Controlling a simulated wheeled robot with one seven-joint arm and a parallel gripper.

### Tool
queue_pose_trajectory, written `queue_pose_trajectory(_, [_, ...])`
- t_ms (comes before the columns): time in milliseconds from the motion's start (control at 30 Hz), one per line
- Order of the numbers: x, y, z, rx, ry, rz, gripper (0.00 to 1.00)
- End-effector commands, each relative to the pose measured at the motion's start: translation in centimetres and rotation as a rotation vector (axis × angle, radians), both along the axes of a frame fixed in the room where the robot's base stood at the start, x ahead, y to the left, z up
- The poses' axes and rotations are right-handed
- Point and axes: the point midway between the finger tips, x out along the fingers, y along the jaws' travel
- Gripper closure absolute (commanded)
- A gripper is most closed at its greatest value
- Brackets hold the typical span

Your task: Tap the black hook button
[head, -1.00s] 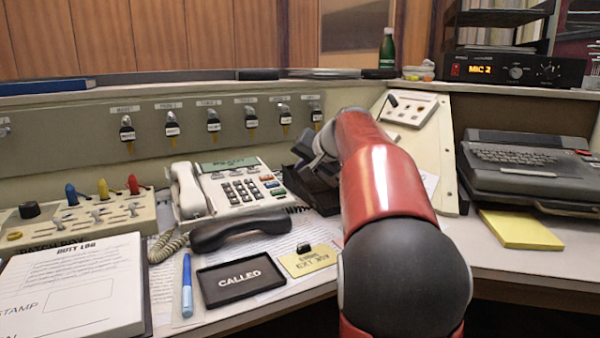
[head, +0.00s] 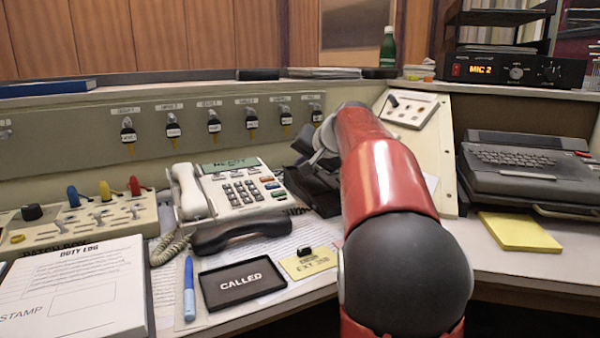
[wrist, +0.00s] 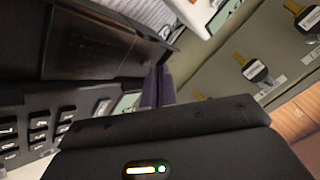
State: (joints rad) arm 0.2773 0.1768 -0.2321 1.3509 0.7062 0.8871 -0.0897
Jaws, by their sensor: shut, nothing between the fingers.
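A black desk phone (head: 318,196) stands right of the white phone in the head view, largely hidden behind my red arm. In the wrist view its dark body (wrist: 92,45) fills the upper left, with black keys (wrist: 38,128) below. I cannot make out the hook button itself. A black handset (head: 240,232) lies off the cradle on the desk in front of the white phone. My gripper (wrist: 157,72) is shut and empty, its fingers close over the dark phone body; I cannot tell whether they touch it.
The white phone (head: 238,192) with its handset stands to the left. Hanging tagged keys (head: 213,124) line the panel behind. A CALLED tray (head: 240,284), a yellow card (head: 308,263) and a blue pen (head: 188,290) lie in front. A grey typewriter-like machine (head: 520,170) stands right.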

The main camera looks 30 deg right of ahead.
Motion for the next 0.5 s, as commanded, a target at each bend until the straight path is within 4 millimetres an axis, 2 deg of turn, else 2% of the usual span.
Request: queue_pose_trajectory(500, [-0.7, -0.1, 4.6, -0.002, -0.003, -0.002, 1.00])
